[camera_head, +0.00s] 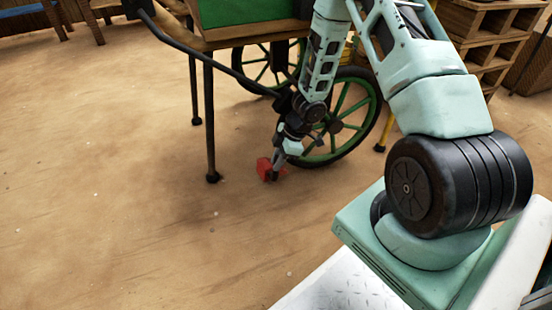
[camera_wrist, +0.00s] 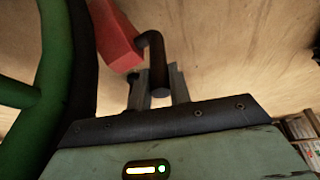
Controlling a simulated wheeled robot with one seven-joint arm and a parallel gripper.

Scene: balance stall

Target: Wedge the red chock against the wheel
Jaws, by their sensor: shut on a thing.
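The red chock (camera_head: 263,167) is at floor level to the left of the near cart wheel (camera_head: 369,91), which has green spokes and a black tyre. My gripper (camera_head: 274,174) is shut on the chock's dark bent handle (camera_wrist: 156,62). In the wrist view the red block (camera_wrist: 116,36) is just beyond the fingers (camera_wrist: 160,88), close beside the wheel's dark tyre (camera_wrist: 84,75). I cannot tell whether the chock touches the tyre or rests fully on the floor. My arm hides part of the wheel.
The cart (camera_head: 250,40) has a green box and a black leg (camera_head: 210,125) standing left of the chock. A second wheel (camera_head: 268,72) is behind. Wooden crates (camera_head: 495,40) stand at the upper right. The sandy floor (camera_head: 110,190) at left is clear.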

